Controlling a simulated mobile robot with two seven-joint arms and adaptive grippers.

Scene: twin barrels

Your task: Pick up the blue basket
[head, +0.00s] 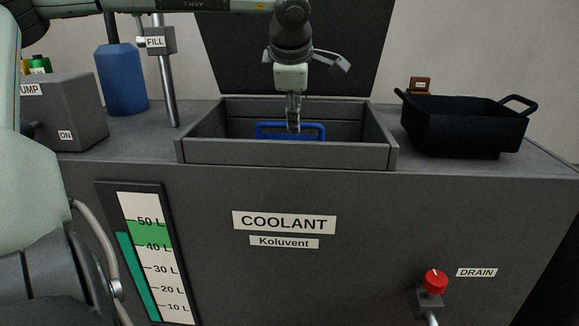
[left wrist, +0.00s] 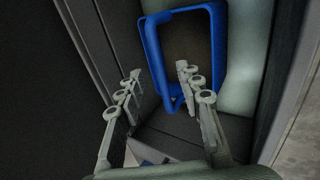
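The blue basket (head: 312,131) is inside the open coolant tank (head: 290,153). In the head view only its blue upper part shows above the tank's front wall; the rest is hidden. In the left wrist view the basket (left wrist: 154,58) shows as a blue rounded frame, its near end between and just beyond the fingers. My left gripper (head: 293,125) points down into the tank at the basket's middle. In the left wrist view its fingers (left wrist: 158,72) are apart with nothing clamped between them. I cannot tell whether they touch the basket. My right gripper is not in view.
The tank's raised dark lid (head: 235,50) stands behind the opening. A black tray with handles (head: 465,125) sits on the top at right. The fill pipe (head: 166,85), a blue cylinder (head: 122,80) and the grey pump box (head: 70,112) stand at left. A red drain knob (head: 435,281) is on the front.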

